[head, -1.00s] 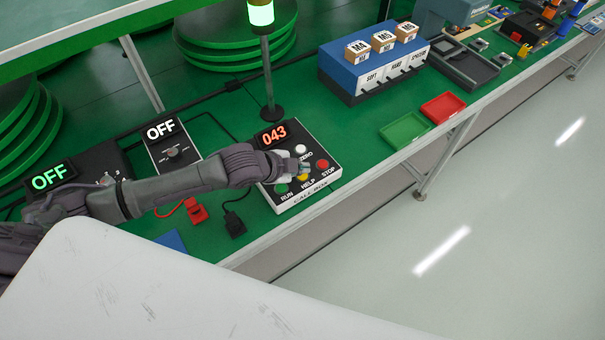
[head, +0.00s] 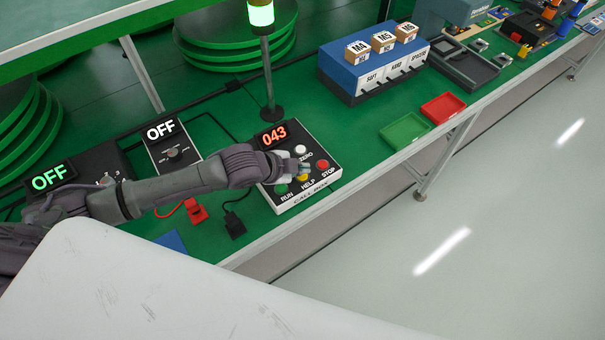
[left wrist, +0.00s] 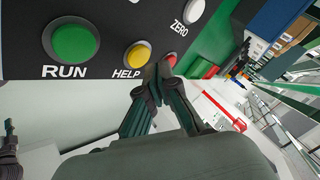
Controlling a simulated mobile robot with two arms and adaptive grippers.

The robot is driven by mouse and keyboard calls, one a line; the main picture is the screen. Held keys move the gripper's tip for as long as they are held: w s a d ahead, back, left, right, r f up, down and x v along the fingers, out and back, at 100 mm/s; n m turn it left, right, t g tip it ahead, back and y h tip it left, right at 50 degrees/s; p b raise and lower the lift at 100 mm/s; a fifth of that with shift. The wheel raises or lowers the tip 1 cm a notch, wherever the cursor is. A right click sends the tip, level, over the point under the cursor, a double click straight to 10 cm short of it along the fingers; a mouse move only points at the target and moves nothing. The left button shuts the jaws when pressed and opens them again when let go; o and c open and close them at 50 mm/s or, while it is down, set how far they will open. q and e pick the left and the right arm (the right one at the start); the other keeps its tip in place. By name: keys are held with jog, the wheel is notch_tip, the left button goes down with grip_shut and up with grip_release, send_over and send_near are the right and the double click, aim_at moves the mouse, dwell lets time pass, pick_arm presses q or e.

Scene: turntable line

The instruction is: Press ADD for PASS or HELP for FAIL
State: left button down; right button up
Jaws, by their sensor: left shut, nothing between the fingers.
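The white call box (head: 314,200) has a dark face and a display (head: 273,136) reading 043. A green RUN button (head: 281,189), a yellow HELP button (head: 302,178), a red STOP button (head: 322,164) and a white ZERO button (head: 300,149) show on it. No ADD label is readable; my arm covers part of the face. My left gripper (head: 304,169) is shut and empty over the face, close to HELP. In the left wrist view its fingertips (left wrist: 158,75) sit beside the HELP button (left wrist: 137,55) and partly cover a red button; contact cannot be told.
A lamp post (head: 268,80), lit pale green, stands behind the box. Two units reading OFF stand left. A red tray (head: 443,107) and a green tray (head: 405,131) lie right. A blue block (head: 350,75) with small cartons stands behind them. A black plug (head: 235,224) lies left of the box.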

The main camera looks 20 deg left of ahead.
aim_at(301, 177)
pick_arm(q)
jog(key=shift+f, duration=0.15)
jog(key=shift+f, duration=0.25)
jog(key=shift+f, duration=0.4)
dwell(0.7)
jog(key=shift+r, duration=0.1)
jog(key=shift+r+p, duration=0.7)
jog(key=shift+p, duration=0.2)
notch_tip(301, 177, up, 5)
jog(key=p, duration=0.5)
jog(key=shift+r, duration=0.1)
